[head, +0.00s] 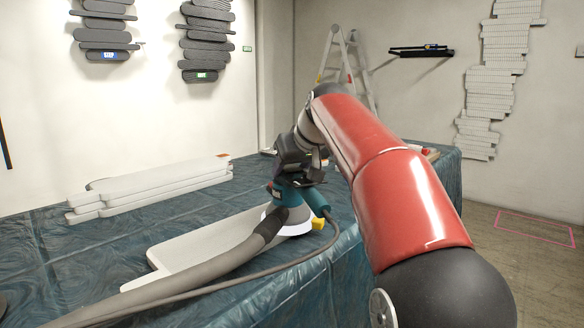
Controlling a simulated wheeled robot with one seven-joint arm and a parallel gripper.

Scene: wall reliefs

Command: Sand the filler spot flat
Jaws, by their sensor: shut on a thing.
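My gripper (298,174), in the head view, is shut on a teal sander (289,193) near the middle of the picture. The sander stands upright, with its pale round skirt (292,228) at the right end of a flat white panel (205,243). I cannot tell whether the sanding pad touches the panel. No filler spot can be made out; the sander hides that end of the panel. A grey hose (190,279) and a thin cable run from the sander toward the lower left.
The table is covered with dark blue sheeting (300,293). A stack of white boards (150,186) lies at the back left. A small yellow thing (318,224) is beside the sander. My red arm covers the table's right part. A stepladder (345,62) stands behind.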

